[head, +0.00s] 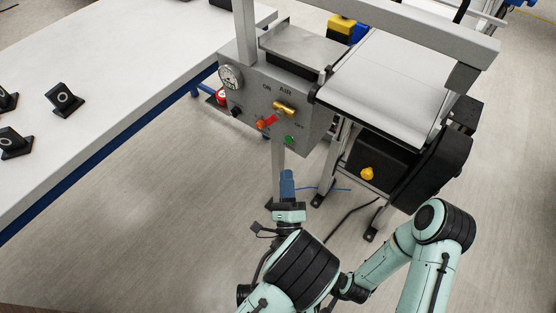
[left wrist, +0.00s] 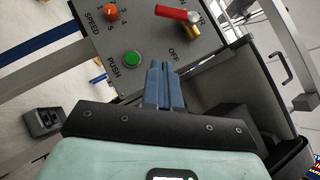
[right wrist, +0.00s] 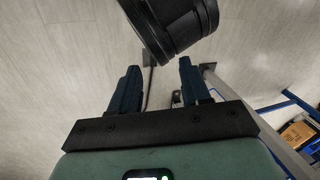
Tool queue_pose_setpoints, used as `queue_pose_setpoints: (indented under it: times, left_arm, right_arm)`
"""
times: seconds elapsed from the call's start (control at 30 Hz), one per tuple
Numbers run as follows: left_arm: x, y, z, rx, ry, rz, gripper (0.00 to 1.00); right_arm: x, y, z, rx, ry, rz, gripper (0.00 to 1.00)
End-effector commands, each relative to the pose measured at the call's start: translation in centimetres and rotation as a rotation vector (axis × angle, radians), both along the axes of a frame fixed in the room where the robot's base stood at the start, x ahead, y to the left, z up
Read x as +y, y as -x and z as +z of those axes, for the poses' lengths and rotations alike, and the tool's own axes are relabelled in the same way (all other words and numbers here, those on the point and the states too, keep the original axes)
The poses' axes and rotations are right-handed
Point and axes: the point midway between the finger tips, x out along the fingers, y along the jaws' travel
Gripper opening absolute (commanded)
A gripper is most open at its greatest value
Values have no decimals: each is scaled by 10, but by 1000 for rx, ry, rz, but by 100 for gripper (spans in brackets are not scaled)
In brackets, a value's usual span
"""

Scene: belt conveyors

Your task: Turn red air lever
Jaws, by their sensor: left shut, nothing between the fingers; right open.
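The red air lever (head: 269,120) is on the grey control panel (head: 245,104), just below and left of the brass valve (head: 285,108). In the left wrist view the red lever (left wrist: 172,13) shows at the top edge, running left from the brass fitting (left wrist: 194,17), above the OFF label. My left gripper (head: 287,176) is below the panel in the head view. Its blue fingers (left wrist: 164,66) are together and empty, pointing at the panel and apart from the lever. My right gripper (right wrist: 158,67) is open and empty over the floor.
The panel also holds a green push button (left wrist: 132,59), an orange speed knob (left wrist: 110,12) and a pressure gauge (head: 230,77). A conveyor belt (head: 385,85) stands to the right. A white table (head: 110,65) with black parts is at left. The floor between them is open.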

Motion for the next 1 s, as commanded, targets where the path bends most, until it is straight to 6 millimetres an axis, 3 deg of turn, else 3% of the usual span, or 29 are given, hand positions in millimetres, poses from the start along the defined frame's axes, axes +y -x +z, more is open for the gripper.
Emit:
queue_pose_setpoints:
  times: [0.43,0.7,1.0]
  left_arm:
    - [6,-83,37,0,3,1,0]
    - [29,-97,56,3,2,0,0]
    - [32,-99,58,4,1,-2,0]
  right_arm:
    - [-7,-13,-11,-33,17,-15,47]
    - [-9,-17,-12,-45,22,-18,47]
    - [-9,-18,-12,-46,24,-19,47]
